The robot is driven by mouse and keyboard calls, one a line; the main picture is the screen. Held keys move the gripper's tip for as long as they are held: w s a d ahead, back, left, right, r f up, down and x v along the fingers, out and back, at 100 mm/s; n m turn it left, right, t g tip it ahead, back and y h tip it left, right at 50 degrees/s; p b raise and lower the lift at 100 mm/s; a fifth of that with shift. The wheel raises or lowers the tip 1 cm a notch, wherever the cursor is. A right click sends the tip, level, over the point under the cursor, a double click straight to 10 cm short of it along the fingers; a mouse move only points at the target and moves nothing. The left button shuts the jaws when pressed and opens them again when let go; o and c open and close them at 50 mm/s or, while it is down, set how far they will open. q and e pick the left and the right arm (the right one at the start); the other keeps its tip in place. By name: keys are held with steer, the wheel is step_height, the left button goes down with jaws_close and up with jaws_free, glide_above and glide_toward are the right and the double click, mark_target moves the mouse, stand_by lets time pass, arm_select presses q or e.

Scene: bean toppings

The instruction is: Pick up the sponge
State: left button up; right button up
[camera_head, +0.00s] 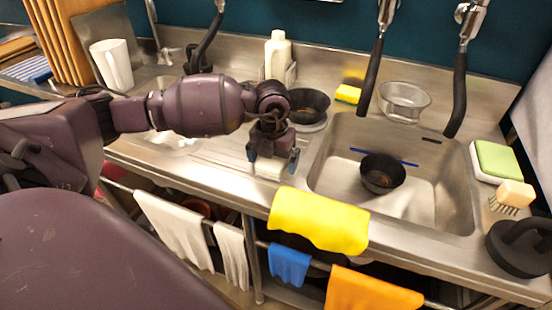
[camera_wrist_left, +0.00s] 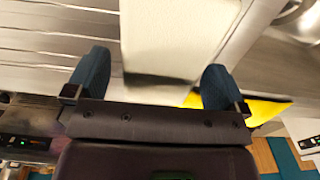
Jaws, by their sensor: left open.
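My left gripper (camera_head: 272,162) is open above the counter's front strip, left of the sink. A pale off-white block (camera_head: 268,170) shows between its fingers. In the left wrist view this pale block (camera_wrist_left: 175,38) lies between the two blue fingertips, with a gap to the left finger and the right finger close beside it. I cannot tell whether it is a sponge. A yellow sponge (camera_head: 348,94) with a dark underside lies behind the sink. A larger green and white sponge (camera_head: 497,160) lies right of the sink. My right gripper is not in view.
The sink (camera_head: 440,195) holds a black bowl (camera_head: 382,173). A black pan (camera_head: 307,104) and a white bottle (camera_head: 278,55) stand behind my gripper. A glass bowl (camera_head: 403,101) and a brush (camera_head: 512,196) are near the sink. A yellow cloth (camera_head: 318,220) hangs over the front edge.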

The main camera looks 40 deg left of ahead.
arm_select(q)
steer(key=c, duration=1)
steer(key=shift+r, duration=0.1)
step_height(320, 180, up, 20)
steer(key=p, duration=0.1)
steer(key=shift+p, duration=0.3)
